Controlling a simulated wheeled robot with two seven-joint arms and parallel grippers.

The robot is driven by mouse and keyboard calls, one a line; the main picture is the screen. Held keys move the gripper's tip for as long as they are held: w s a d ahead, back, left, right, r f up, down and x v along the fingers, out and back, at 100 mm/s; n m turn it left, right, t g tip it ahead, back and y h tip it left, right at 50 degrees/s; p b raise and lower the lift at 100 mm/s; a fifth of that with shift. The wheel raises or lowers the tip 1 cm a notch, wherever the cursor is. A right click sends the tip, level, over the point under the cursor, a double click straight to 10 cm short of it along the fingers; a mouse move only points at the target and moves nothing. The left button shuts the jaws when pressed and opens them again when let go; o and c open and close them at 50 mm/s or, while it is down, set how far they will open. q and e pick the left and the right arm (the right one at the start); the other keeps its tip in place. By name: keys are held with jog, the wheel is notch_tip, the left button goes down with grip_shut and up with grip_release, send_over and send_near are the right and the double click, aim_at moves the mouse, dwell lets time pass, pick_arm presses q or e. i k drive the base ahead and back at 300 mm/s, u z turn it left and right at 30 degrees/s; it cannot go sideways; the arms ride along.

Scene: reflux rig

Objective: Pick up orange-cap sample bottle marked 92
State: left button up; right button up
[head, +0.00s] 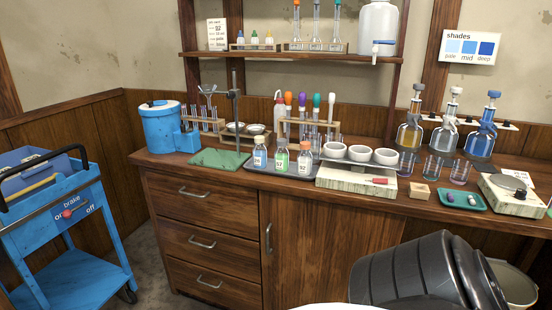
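Three small sample bottles with labels stand upright on a grey tray (250,168) near the bench's front edge. The orange-cap bottle (305,160) is the rightmost of them, just left of a white-topped unit. Beside it stand a green-cap bottle (280,157) and a blue-cap bottle (260,154). The labels are too small to read, so I cannot tell which number each bears. Neither of my grippers is in view.
Behind the bottles is a wooden rack (308,124) with colored-top droppers. A green mat (219,159) with a stand lies left. A blue cart (66,225) stands at the far left.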

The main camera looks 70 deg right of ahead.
aim_at(305, 167)
jog(key=i, duration=1.65)
jog(key=z, duration=1.95)
